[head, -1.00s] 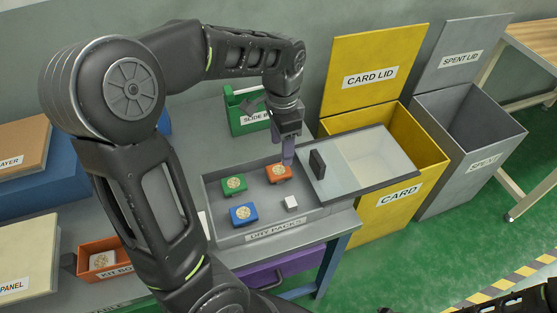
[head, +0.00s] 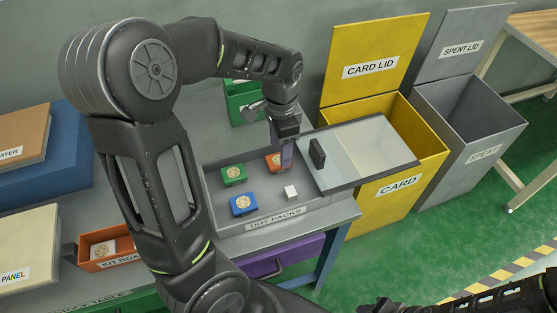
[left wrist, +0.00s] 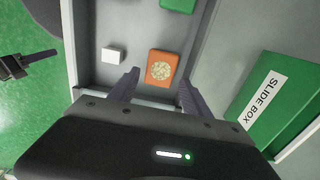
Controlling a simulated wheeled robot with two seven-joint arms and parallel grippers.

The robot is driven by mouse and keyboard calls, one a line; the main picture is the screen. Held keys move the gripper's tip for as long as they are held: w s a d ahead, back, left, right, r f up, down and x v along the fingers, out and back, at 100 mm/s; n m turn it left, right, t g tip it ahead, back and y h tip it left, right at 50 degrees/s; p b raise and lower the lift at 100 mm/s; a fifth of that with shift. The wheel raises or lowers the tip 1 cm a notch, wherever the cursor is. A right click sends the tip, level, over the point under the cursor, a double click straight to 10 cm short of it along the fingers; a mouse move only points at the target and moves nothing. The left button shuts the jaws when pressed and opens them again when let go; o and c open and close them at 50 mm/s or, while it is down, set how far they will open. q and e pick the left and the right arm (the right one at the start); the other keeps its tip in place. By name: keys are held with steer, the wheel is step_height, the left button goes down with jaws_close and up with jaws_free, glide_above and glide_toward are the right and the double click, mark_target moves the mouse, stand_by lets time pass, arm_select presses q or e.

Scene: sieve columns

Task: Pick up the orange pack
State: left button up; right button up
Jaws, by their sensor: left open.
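The orange pack (head: 272,160) lies in the back part of the dry packs tray (head: 222,228), partly hidden by my left gripper in the head view. In the left wrist view the orange pack (left wrist: 161,68) shows a round tan patch and lies between and just ahead of the two fingertips. My left gripper (head: 283,160) points down over the tray, open and empty; its fingers (left wrist: 159,78) are spread on either side of the pack. I cannot tell whether they touch it. Part of my right arm (head: 470,302) shows at the bottom right; its jaw state is unclear.
A green pack (head: 233,175), a blue pack (head: 243,205) and a white cube (head: 291,192) share the tray. A sliding lid with a dark handle (head: 317,153) covers the tray's right side. The green slide box (head: 243,103) stands behind; the yellow card bin (head: 412,160) stands right.

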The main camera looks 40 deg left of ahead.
arm_select(q)
steer(key=shift+f, duration=1.6)
steer(key=c, duration=1.1)
step_height(320, 180, up, 10)
